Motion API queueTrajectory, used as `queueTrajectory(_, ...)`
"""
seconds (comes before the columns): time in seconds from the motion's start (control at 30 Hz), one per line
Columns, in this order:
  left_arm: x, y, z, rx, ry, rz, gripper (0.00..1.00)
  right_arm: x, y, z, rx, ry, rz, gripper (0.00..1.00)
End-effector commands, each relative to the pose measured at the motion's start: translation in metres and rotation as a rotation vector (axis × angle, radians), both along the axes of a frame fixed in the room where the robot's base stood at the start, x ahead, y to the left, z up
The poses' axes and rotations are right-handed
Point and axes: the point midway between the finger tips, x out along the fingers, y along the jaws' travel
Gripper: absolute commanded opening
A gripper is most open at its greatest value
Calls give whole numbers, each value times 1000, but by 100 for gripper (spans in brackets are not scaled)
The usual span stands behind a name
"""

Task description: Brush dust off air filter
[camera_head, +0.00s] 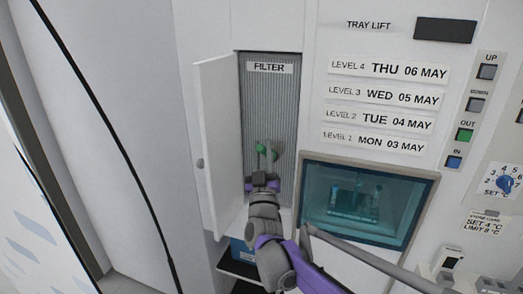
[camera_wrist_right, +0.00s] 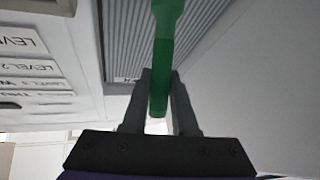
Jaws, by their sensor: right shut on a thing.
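The air filter (camera_head: 268,100) is a tall grey ribbed panel under a FILTER label, inside an open recess. It also shows in the right wrist view (camera_wrist_right: 130,40), behind the gripper. My right gripper (camera_head: 266,165) is in front of the filter's lower half and is shut on a green-handled brush (camera_head: 261,149). The green handle (camera_wrist_right: 162,60) stands between the two fingers in the right wrist view. The brush's bristles are not clearly visible, so I cannot tell whether they touch the filter. A darker patch shows on the filter beside the brush. My left gripper is out of view.
The white filter door (camera_head: 221,140) stands open on the left of the recess. To the right are a tray window (camera_head: 362,203), level labels and buttons (camera_head: 464,135). A blue box (camera_head: 240,252) sits below the recess. A black cable hangs at the left.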

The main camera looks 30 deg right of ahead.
Motion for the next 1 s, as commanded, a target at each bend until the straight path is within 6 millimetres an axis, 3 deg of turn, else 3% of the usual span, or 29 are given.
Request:
queueTrajectory(0.7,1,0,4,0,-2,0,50,-24,-22,1,-2,0,-5,0)
queueTrajectory(1.0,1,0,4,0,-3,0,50,-25,-23,0,-1,0,-3,0)
